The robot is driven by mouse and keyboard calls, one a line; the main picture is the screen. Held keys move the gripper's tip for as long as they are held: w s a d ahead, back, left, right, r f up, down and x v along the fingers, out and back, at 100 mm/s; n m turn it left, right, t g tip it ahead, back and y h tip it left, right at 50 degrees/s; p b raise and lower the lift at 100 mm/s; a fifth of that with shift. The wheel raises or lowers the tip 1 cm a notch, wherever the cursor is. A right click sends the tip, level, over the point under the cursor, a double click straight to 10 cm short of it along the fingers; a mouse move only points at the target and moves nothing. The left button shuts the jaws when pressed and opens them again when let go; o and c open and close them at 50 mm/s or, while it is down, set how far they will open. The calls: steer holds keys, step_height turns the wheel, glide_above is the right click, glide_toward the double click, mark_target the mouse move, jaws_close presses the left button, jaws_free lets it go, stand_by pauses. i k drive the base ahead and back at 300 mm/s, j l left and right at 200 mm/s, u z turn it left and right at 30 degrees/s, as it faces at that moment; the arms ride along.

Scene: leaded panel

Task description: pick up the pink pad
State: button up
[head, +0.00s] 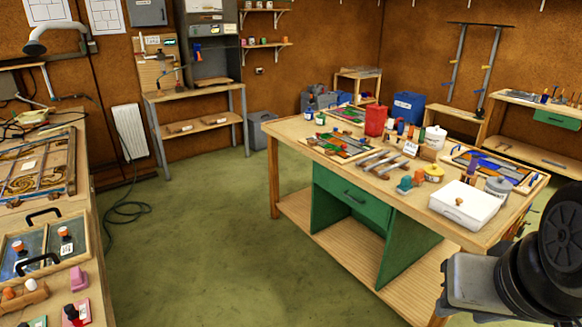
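A small, upright pink pad (78,279) stands on the wooden bench (80,215) at the lower left, near the bench's right edge. I cannot tell for sure which of the two is the pad named in the task. Part of my arm shows at the lower right, in front of the central table. My gripper itself is out of the picture, far from the pink pad.
A framed tray (36,240) with dark handles lies behind the pink pad. A crowded work table (290,205) with green drawers stands to the right. Open green floor (190,240) lies between, with a dark hose (122,212) at the left.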

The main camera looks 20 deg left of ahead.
mark_target(79, 279)
steer(key=i+j+u, duration=0.1)
steer(key=i+u, duration=0.55)
steer(key=u, duration=0.25)
steer(key=i+l+u, duration=0.1)
steer(key=i+u, duration=0.8)
steer(key=i, duration=0.15)
steer(key=i+l+u, duration=0.15)
steer(key=i+u, duration=0.35)
steer(key=i, duration=0.15)
steer(key=i+u, duration=0.3)
steer(key=u, duration=0.15)
steer(key=i+l+u, duration=0.2)
steer(key=u, duration=0.25)
steer(key=i+l+u, duration=0.25)
steer(key=i+u, duration=0.2)
steer(key=k, duration=0.05)
